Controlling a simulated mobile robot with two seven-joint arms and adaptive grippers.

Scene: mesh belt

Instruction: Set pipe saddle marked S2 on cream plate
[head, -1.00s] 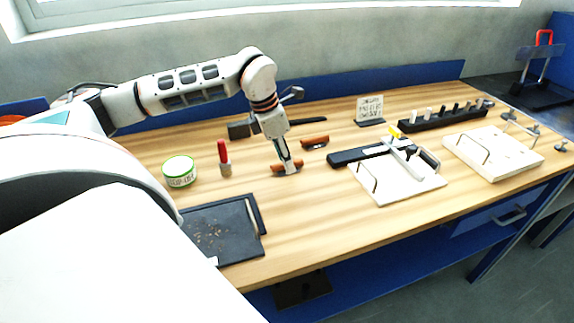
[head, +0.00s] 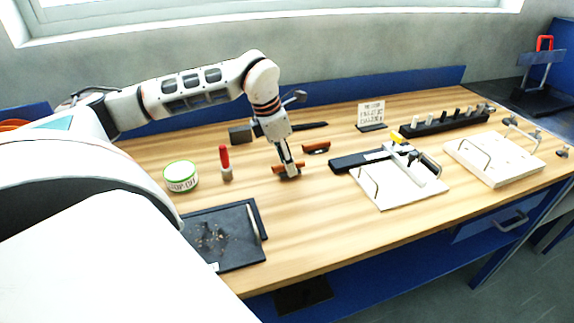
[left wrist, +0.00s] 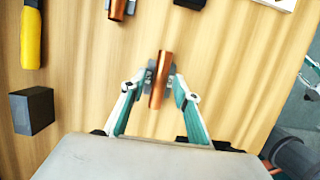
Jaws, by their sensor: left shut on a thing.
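My left gripper (head: 289,173) reaches down to the bench and is shut on a copper-coloured pipe saddle (head: 279,169). In the left wrist view the fingers (left wrist: 160,78) press on both sides of that saddle (left wrist: 161,64). A second copper saddle (head: 316,147) lies just behind; it also shows at the top of the left wrist view (left wrist: 118,9). No S2 mark is legible on either. Two pale plates with wire handles lie to the right, a nearer one (head: 392,196) and a farther one (head: 480,168); I cannot tell which is the cream one. My right gripper is out of view.
A black bar and grey fixture (head: 350,160) reach over the nearer plate. A black rack (head: 440,124) and a sign (head: 371,112) stand behind. A round tin (head: 181,177), a red-handled tool (head: 225,160) and a dark tray (head: 215,240) are left. The front middle is clear.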

